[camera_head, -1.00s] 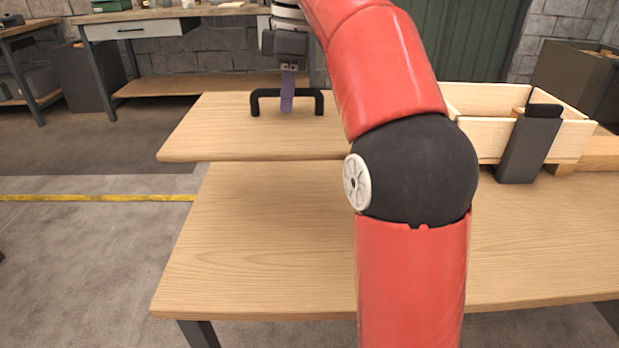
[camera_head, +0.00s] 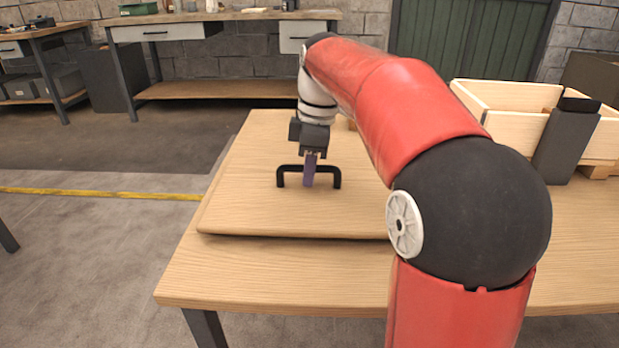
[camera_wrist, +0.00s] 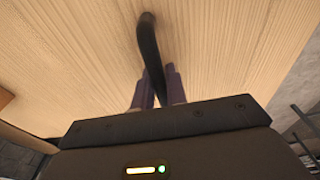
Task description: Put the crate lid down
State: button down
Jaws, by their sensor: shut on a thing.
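The crate lid (camera_head: 250,205) is a flat pale wooden board with a black bar handle (camera_head: 335,177) on top. It is level and at or just above the left part of the wooden table (camera_head: 205,285); a thin shadow shows under its front edge, and I cannot tell if it fully touches. My gripper (camera_head: 309,180) points down and is shut on the handle. In the wrist view, my purple fingers (camera_wrist: 155,88) close around the black handle (camera_wrist: 148,40) above the lid (camera_wrist: 85,60). My arm hides the lid's right part.
An open pale wooden crate (camera_head: 515,115) stands at the right of the table, with a dark grey upright block (camera_head: 567,145) at its front. A bare strip of table runs in front of the lid. A workbench (camera_head: 210,15) stands behind, beyond open floor.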

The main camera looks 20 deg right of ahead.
jog(key=shift+f, duration=0.65)
jog(key=shift+f, duration=0.1)
jog(key=c, duration=1.4)
grip_release()
jog(key=r+p, duration=0.1)
jog(key=r, duration=0.3)
jog(key=d+r+p, duration=0.1)
jog(key=r, duration=0.3)
jog(key=r+p, duration=0.1)
jog(key=r, duration=0.3)
jog(key=shift+s+d, duration=0.2)
jog(key=shift+s, duration=0.05)
